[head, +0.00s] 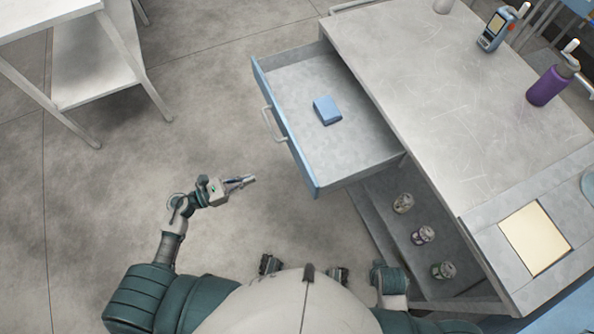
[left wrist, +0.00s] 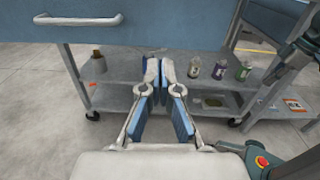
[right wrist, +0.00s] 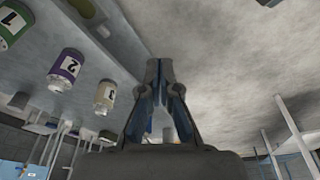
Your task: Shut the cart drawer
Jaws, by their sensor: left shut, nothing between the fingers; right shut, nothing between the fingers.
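The cart drawer (head: 345,145) stands open, pulled well out to the left of the grey cart (head: 440,90). Its blue front carries a pale handle (head: 270,124), which also shows at the upper left of the left wrist view (left wrist: 78,19). A small blue block-like item (head: 327,110) lies inside the drawer. My left gripper (head: 251,179) is shut and empty, left of the drawer front's near end and apart from it. In the left wrist view its fingers point under the drawer front. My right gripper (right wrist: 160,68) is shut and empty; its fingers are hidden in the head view.
Several containers, including a small jar (head: 403,203), stand on the cart's lower shelf (head: 380,220). A purple bottle (head: 547,86) and a blue handheld device (head: 495,30) are on top. A white table (head: 95,75) stands upper left. The floor between is clear.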

